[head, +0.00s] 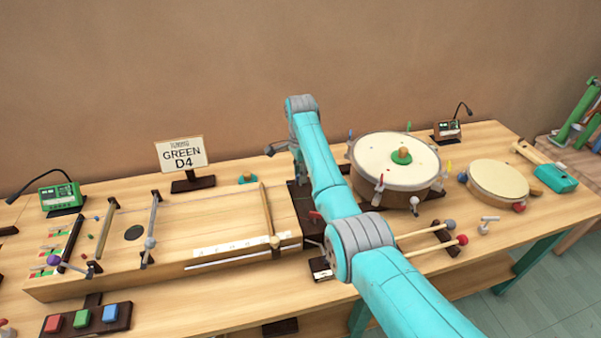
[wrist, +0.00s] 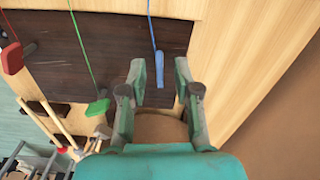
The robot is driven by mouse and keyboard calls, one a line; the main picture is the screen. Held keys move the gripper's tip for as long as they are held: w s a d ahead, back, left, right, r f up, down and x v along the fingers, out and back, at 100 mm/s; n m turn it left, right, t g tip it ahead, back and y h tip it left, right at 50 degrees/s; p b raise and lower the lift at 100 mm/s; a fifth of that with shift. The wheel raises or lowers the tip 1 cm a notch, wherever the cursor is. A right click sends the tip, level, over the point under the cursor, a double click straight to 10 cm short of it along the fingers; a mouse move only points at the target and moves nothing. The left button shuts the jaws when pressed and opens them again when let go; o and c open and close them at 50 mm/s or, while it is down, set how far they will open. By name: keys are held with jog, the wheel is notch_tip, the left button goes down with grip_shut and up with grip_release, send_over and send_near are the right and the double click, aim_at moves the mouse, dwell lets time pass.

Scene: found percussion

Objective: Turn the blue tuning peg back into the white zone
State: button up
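The blue tuning peg (wrist: 159,65) shows in the wrist view on a dark board (wrist: 75,60), with a blue string running up from it. My gripper (wrist: 160,78) is open, its two fingers on either side of the blue peg's lower end. A gap shows on both sides, and I see no contact. A green peg (wrist: 98,107) and a red peg (wrist: 16,58) are on the same board, left of the fingers. In the head view my arm covers much of the dark board (head: 300,198), and I cannot make out the blue peg. No white zone is clear by the peg.
The board is at the right end of a long wooden string box (head: 200,215). Small red, white and green strips (head: 48,250) lie at its left end. A sign (head: 181,154) reads "GREEN D4". A large drum (head: 395,160) stands just right of my arm. Mallets (head: 430,245) lie in front.

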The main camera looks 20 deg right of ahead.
jog(key=shift+c, duration=0.3)
grip_shut()
